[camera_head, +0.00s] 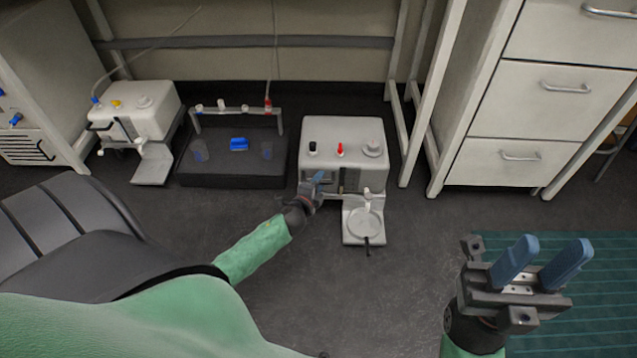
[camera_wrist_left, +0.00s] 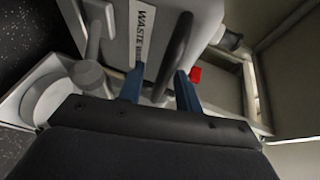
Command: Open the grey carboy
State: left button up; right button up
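The pale grey box-shaped carboy (camera_head: 372,155) stands on the floor at the centre of the head view. Its top has a black cap (camera_head: 313,147), a red fitting (camera_head: 340,150) and a round grey cap (camera_head: 372,148). In the left wrist view, its face (camera_wrist_left: 120,45) carries a "WASTE" label. My left gripper (camera_head: 319,177) is at the carboy's front left. Its blue fingers (camera_wrist_left: 159,88) are apart, with a dark curved bar (camera_wrist_left: 178,50) between them and gaps visible. My right gripper (camera_head: 541,262) is open and empty at the lower right.
A grey ledge with a round dish (camera_head: 364,222) projects from the carboy's front. A black tray (camera_head: 230,178) with a rack stands to its left, then a white carboy (camera_head: 140,112). White drawers (camera_head: 540,108) stand at right. A dark chair (camera_head: 75,230) is at left.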

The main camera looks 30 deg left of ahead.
pick_arm(q)
jog(key=p+v, duration=0.2)
jog(key=v, duration=0.5)
jog(key=shift+s, duration=0.4)
dwell(0.4)
